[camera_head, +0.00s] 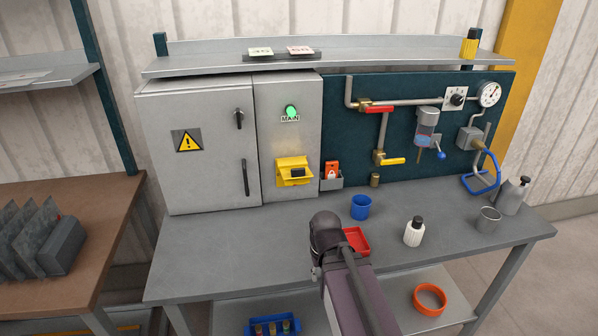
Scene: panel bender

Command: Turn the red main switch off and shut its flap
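A yellow switch housing (285,163) is on the front of the narrow grey cabinet door (270,125). A yellow part juts out at its front, and a small dark block (298,172) shows in its middle. I see no red on the switch, and I cannot tell its position or the flap's exact angle. A lit green lamp (291,110) sits above it, by a label reading MAIN (290,119). My arm reaches up from the bottom, ending in view in front of the bench. My gripper is not visible and nothing touches the housing.
Right of the housing, a grey holder (331,184) carries a red tag (331,168). A blue cup (361,207), a red tray (357,240) and a white bottle (413,234) stand on the bench. The bench top (225,235) before the cabinet is clear. A shelf (220,58) overhangs.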

